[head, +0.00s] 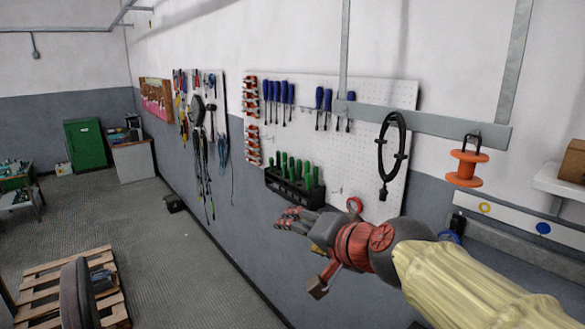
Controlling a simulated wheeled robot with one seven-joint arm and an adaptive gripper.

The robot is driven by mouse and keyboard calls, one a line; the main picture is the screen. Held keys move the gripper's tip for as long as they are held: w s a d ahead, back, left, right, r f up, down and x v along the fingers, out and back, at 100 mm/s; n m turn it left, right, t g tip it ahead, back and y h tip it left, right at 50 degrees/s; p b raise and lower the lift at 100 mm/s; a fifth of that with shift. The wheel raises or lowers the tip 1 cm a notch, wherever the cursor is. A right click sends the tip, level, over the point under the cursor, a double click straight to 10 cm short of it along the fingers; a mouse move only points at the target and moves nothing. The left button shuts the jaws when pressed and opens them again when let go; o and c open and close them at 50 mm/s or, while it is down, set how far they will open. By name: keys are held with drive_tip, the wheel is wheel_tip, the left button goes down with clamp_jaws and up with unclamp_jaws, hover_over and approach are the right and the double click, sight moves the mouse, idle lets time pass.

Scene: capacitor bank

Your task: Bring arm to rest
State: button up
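My arm (455,285) reaches in from the lower right, with a pale yellow sleeve and a dark wrist with red parts. My gripper (283,220) is at its left end, in front of the wall below the rack of green-handled tools (294,185).
A white pegboard (385,90) carries blue-handled screwdrivers (277,92). A black ring (380,145) and an orange spool (467,165) hang from a grey rail (435,124). A wooden pallet (35,277) lies at lower left. The middle floor is clear.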

drive_tip(key=s+d+f+n+g+h+b, duration=0.1)
drive_tip(key=s+d+f+b, duration=0.4)
drive_tip(key=f, duration=0.8)
drive_tip(key=s+d+f+n+g+h+b, duration=0.2)
drive_tip(key=s+d+f+b, duration=0.4)
drive_tip(key=f, duration=0.8)
drive_tip(key=s+d+f+n+g+h+b, duration=0.2)
drive_tip(key=s+d+f+b, duration=0.4)
drive_tip(key=s+f, duration=0.6)
drive_tip(key=shift+s+f+g+h+b, duration=0.35)
drive_tip(key=shift+f+b, duration=0.3)
drive_tip(key=shift+b, duration=0.7)
